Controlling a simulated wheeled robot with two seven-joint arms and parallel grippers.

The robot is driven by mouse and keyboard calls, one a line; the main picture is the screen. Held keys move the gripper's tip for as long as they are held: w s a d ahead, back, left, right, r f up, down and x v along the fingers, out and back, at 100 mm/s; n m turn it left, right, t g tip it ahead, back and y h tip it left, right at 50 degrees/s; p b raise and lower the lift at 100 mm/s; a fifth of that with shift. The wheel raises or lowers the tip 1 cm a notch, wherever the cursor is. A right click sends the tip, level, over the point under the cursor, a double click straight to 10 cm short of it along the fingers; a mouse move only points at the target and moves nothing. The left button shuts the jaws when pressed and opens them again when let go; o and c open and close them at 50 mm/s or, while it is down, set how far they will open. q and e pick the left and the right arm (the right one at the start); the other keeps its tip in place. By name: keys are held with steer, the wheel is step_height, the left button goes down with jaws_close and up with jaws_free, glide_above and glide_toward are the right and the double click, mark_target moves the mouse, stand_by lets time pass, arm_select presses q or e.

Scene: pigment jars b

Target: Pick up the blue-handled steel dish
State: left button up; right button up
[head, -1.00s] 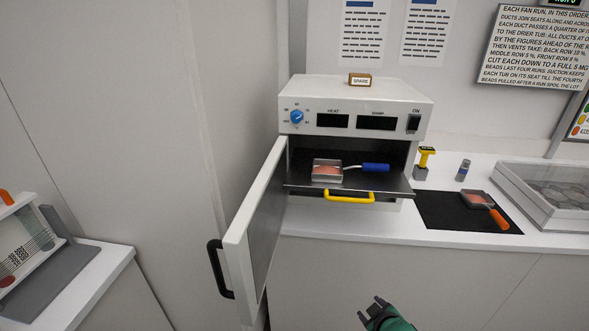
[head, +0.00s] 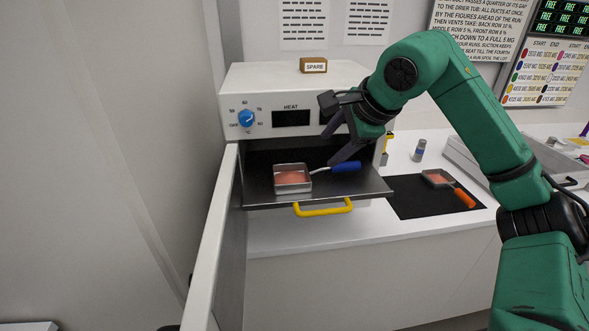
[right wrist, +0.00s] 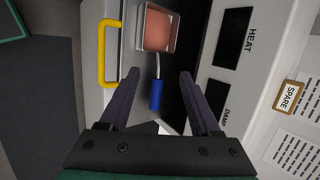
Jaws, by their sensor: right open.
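The blue-handled steel dish (head: 292,179) sits on the pulled-out dark shelf (head: 370,190) of the white oven, with pinkish-orange material inside. Its blue handle (head: 346,167) points right. My right gripper (head: 335,150) is open and empty, just above and behind the handle in the head view. In the right wrist view the dish (right wrist: 160,30) is at the top, and its blue handle (right wrist: 157,95) lies between the two open fingers (right wrist: 157,80), apart from both. My left gripper is not in view.
The oven door (head: 215,245) stands open on the left. A yellow pull handle (head: 323,208) fronts the shelf. An orange-handled dish (head: 438,178) lies on a black mat (head: 410,205) to the right, near a small bottle (head: 420,150). The oven's control panel (head: 290,118) is close above my gripper.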

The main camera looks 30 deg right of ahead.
steer(key=s+d+r+m+g+h, duration=0.1)
steer(key=s+d+h, duration=0.15)
steer(key=d, duration=0.55)
glide_toward(349, 164)
steer(key=x, duration=0.4)
steer(key=shift+d+f, duration=0.1)
steer(key=shift+f, duration=0.15)
steer(key=p+x, duration=0.2)
steer(key=x, duration=0.3)
steer(key=shift+w+f, duration=0.2)
jaws_close()
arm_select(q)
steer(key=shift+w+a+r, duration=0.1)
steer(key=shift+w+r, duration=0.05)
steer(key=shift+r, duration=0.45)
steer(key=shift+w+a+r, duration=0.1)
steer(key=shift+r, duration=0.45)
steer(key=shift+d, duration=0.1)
arm_select(e)
steer(key=shift+r, duration=0.15)
